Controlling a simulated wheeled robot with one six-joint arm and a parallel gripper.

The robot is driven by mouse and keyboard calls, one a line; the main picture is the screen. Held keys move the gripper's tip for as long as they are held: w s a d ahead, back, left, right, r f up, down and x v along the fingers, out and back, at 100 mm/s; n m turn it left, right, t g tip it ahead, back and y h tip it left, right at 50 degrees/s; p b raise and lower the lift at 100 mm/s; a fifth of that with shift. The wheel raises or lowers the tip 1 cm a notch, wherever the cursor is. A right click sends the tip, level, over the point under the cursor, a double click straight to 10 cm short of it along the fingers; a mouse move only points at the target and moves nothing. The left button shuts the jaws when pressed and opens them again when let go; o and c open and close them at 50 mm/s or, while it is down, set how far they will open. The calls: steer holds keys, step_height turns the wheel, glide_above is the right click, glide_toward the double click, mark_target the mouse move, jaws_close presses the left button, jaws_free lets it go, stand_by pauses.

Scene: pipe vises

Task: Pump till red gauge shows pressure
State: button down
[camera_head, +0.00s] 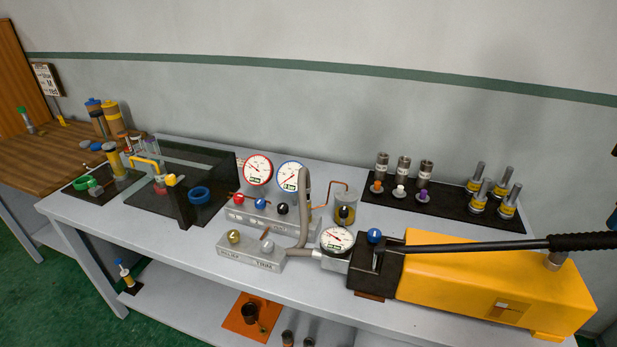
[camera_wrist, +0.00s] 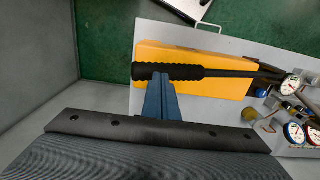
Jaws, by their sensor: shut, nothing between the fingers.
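The yellow hand pump (camera_head: 480,280) lies at the front right of the bench. Its long black lever (camera_head: 480,245) stretches almost level to the right, ending in a ribbed grip (camera_head: 582,241). The red-rimmed gauge (camera_head: 257,169) stands behind the valve block (camera_head: 270,213); its reading is too small to tell. In the wrist view, my gripper (camera_wrist: 159,77) is shut, its blue fingertips at the outer end of the ribbed grip (camera_wrist: 185,72), with nothing between them. I cannot tell whether they touch it. The red gauge also shows partly at the wrist view's right edge (camera_wrist: 314,134).
A blue-rimmed gauge (camera_head: 291,175) stands right of the red one, and a white-faced gauge (camera_head: 337,239) sits beside the pump. A black tray (camera_head: 450,212) with metal fittings lies behind the pump. A dark clear panel (camera_head: 215,170) stands left.

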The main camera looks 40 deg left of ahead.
mark_target(615, 244)
steer(key=shift+f, duration=0.1)
steer(key=shift+w+d+f+b, duration=0.1)
steer(key=shift+d+f+b, duration=0.2)
steer(key=shift+f, duration=0.65)
steer(key=shift+d+f+b, duration=0.15)
steer(key=shift+f+b, duration=0.2)
steer(key=shift+f, duration=0.6)
steer(key=shift+w+d+f+b, duration=0.1)
steer(key=shift+d+f+b, duration=0.2)
steer(key=shift+f, duration=1.2)
steer(key=shift+d+f+b, duration=0.2)
steer(key=shift+f+b, duration=0.25)
steer(key=shift+f, duration=0.1)
steer(key=shift+r+p, duration=0.75)
steer(key=shift+s+a+r+p, duration=0.1)
steer(key=shift+a+r+p, duration=0.25)
steer(key=shift+r, duration=0.75)
steer(key=shift+s+a+r+p, duration=0.1)
steer(key=shift+a+r+p, duration=0.2)
steer(key=shift+r, duration=0.8)
steer(key=shift+s+a+r+p, duration=0.1)
steer(key=shift+a+r+p, duration=0.25)
steer(key=shift+r, duration=0.75)
steer(key=shift+w+d, duration=0.1)
